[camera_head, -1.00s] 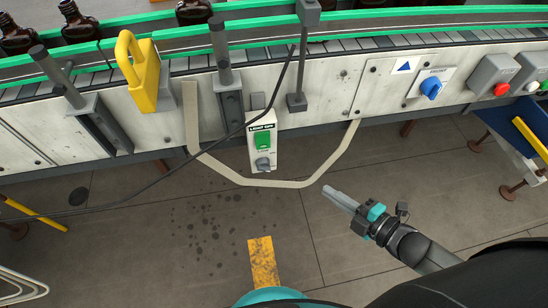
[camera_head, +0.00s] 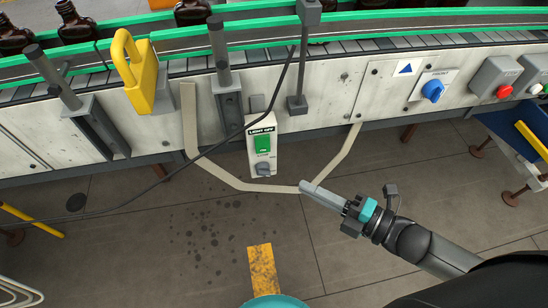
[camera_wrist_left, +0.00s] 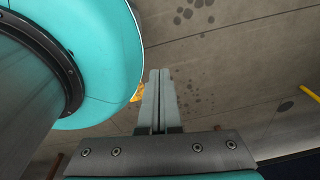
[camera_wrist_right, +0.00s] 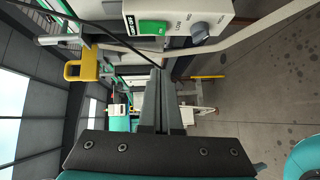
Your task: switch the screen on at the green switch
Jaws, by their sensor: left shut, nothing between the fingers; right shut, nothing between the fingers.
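The green switch (camera_head: 263,144) sits on the front of a white switch box (camera_head: 252,163), above a grey knob (camera_head: 263,169). The box has a dark label on top and hangs at the conveyor's front side. My right gripper (camera_head: 303,187) is shut and empty, apart from the box, below and to its right. In the right wrist view the green switch (camera_wrist_right: 152,27) and the knob (camera_wrist_right: 199,32) show above the closed fingers (camera_wrist_right: 158,75). My left gripper (camera_wrist_left: 158,75) is shut and empty over the floor in the left wrist view. I recognise no screen.
A black cable (camera_head: 202,153) runs past the box's upper left. A beige strip (camera_head: 226,181) loops below the box. A yellow padlock-shaped part (camera_head: 143,85), a blue knob (camera_head: 432,91) and a red button (camera_head: 503,91) are along the conveyor. Open floor lies in front.

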